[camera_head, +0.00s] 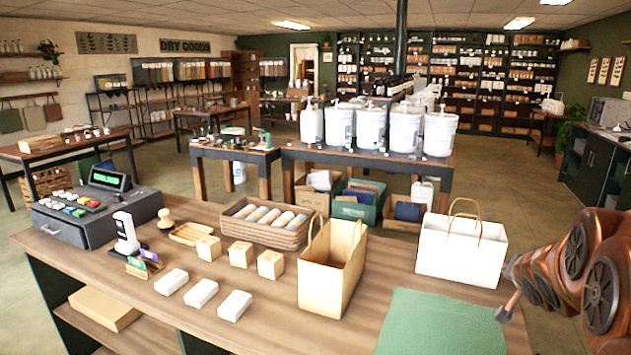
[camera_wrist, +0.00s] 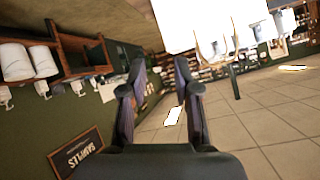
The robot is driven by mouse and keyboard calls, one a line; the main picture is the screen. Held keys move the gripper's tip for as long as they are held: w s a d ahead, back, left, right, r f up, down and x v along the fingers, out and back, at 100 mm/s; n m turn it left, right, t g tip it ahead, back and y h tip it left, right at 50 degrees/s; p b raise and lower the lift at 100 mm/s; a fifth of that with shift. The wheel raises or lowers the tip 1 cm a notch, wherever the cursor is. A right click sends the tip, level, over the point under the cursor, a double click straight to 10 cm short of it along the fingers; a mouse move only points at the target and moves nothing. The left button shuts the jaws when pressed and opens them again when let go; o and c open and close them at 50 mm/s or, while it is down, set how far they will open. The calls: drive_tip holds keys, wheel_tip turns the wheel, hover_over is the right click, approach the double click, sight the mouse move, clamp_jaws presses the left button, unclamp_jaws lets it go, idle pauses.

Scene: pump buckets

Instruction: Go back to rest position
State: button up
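My gripper (camera_wrist: 160,64) shows in the wrist view with its two dark fingers apart and nothing between them. In the head view my copper-coloured arm is at the right edge, beside and above the right end of the wooden counter (camera_head: 265,335). A small grey tip sticks out from it over the counter's right end; I cannot tell whether it is a finger.
A white paper bag (camera_head: 461,250) and a green mat (camera_head: 440,325) are on the counter nearest my arm. A brown paper bag (camera_head: 332,268), small boxes, a basket (camera_head: 265,222) and a cash register (camera_head: 95,210) stand further left. White pump buckets (camera_head: 371,127) stand on a table behind.

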drive_tip(key=s+a+f+n+g+y, duration=0.1)
drive_tip(key=s+a+f+n+g, duration=0.1)
drive_tip(key=s+a, duration=0.7)
drive_tip(key=s+a+f+n+g+y, duration=0.2)
drive_tip(key=s+a+f+n+g, duration=0.1)
drive_tip(key=s+a, duration=0.7)
drive_tip(key=s+a+f+n+g+y, duration=0.2)
drive_tip(key=s+a+g, duration=0.4)
drive_tip(key=s+a, duration=0.4)
drive_tip(key=s+f+n, duration=0.1)
drive_tip(key=s+n, duration=0.1)
drive_tip(key=s, duration=0.4)
drive_tip(key=shift+s+a+f+n+g, duration=0.15)
drive_tip(key=shift+s+n+g, duration=0.1)
drive_tip(key=shift+n+g, duration=0.05)
idle(0.7)
